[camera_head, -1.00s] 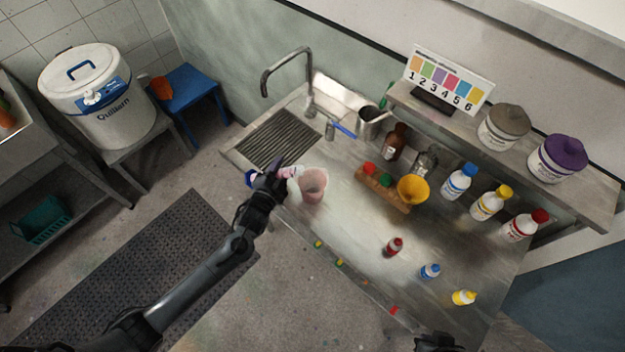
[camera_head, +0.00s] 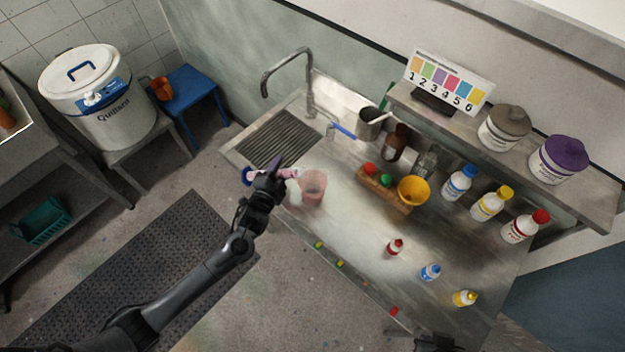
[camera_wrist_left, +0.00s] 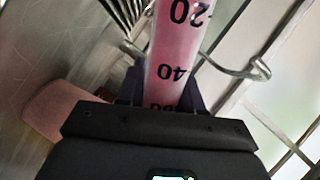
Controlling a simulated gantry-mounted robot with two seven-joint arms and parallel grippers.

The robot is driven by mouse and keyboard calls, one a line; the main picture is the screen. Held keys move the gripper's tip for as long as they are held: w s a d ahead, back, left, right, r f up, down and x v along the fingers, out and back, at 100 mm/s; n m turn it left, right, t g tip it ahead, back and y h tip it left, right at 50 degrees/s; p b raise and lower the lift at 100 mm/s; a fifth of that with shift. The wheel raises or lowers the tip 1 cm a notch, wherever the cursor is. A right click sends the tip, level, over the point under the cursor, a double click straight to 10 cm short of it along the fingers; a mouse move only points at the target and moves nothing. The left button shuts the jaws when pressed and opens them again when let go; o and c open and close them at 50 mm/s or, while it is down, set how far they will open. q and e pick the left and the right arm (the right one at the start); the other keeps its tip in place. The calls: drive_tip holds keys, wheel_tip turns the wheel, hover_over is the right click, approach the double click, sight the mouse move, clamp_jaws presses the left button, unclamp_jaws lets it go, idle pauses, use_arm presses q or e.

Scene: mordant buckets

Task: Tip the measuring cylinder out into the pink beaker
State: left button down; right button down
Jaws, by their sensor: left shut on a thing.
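The measuring cylinder (camera_head: 289,173) is held by my left gripper (camera_head: 270,180), which is shut on it. It lies close to level in the head view, with its blue base at the left and its pink end towards the beaker. In the left wrist view, the cylinder (camera_wrist_left: 172,50) shows pink contents and black numbers between the fingers. The pink beaker (camera_head: 313,188) stands upright on the bench just right of the gripper; a pinkish shape at the left of the wrist view looks like it. Whether liquid is flowing cannot be seen. My right gripper (camera_head: 437,343) shows only partly at the bottom edge.
A wooden rack (camera_head: 384,190) and yellow funnel (camera_head: 413,190) stand right of the beaker. The tap (camera_head: 309,90) and drainer (camera_head: 277,138) are behind. Small bottles, including a red one (camera_head: 393,248), stand at the front right. The bench between is mostly clear.

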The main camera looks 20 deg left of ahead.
use_arm(q)
drive_tip(key=shift+a+r+m+p, duration=0.1)
drive_tip(key=shift+r+m+p, duration=0.2)
drive_tip(key=shift+r+m, duration=0.3)
idle(0.3)
drive_tip(key=shift+d+r+m+y+p, duration=0.3)
drive_tip(key=shift+d+r+m+y, duration=0.15)
drive_tip(key=shift+r+m, duration=0.15)
idle(0.6)
drive_tip(key=shift+r+m+p, duration=0.3)
drive_tip(key=shift+p, duration=0.35)
drive_tip(key=shift+r+m+p, duration=0.2)
drive_tip(key=shift+m+p, duration=0.1)
drive_tip(key=shift+p, duration=0.2)
drive_tip(key=shift+r+y+p, duration=0.15)
drive_tip(key=shift+y+p, duration=0.1)
drive_tip(key=shift+p, duration=0.1)
idle(0.4)
drive_tip(key=shift+d+r+m+p, duration=0.1)
drive_tip(key=shift+r+m+p, duration=0.25)
drive_tip(key=shift+m+p, duration=0.25)
idle(0.3)
